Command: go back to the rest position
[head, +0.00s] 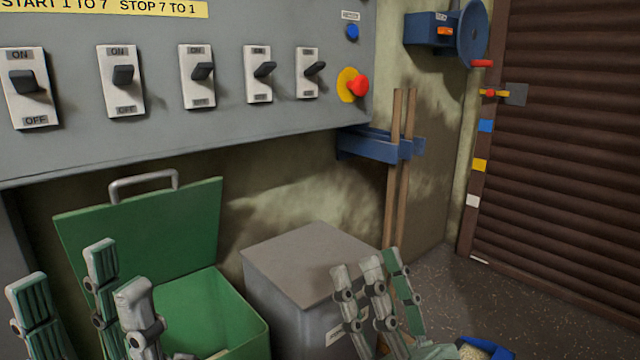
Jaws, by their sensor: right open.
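My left gripper (80,275) is at the bottom left, in front of the open green box. Its fingers point up and stand apart with nothing between them, so it looks open; its palm is below the frame. My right gripper (373,262) is at the bottom centre, in front of the grey box's right side. Its fingers point up, and it is open and empty.
A green box (242,306) has its lid raised. A grey box (305,262) stands beside it. Above is a grey switch panel (225,95) with a red button (358,86). Wooden handles (391,200) lean in a blue bracket. A blue container (492,347) is low right. Floor by the shutter (570,150) is clear.

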